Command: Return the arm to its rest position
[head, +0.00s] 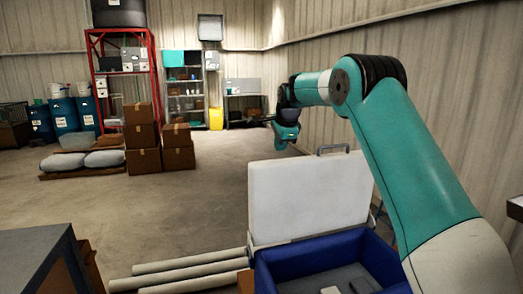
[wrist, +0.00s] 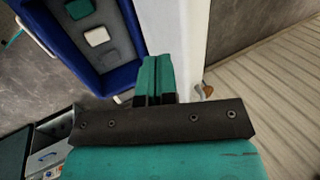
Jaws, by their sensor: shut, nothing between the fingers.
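My arm (head: 408,150) is teal and reaches up from the lower right in the head view, then bends over to the left. My gripper (head: 270,119) is at its far end, in the air above and beyond the white lid panel. The fingers are too small to read there. In the wrist view the teal fingers of my gripper (wrist: 158,78) are together, with nothing between them.
A blue bin (head: 318,256) with grey pieces inside stands below the arm, its white panel (head: 300,198) upright behind it. Pale pipes (head: 190,270) lie on the floor at left. Cardboard boxes (head: 141,137) and a red rack (head: 122,78) stand farther back. The middle floor is clear.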

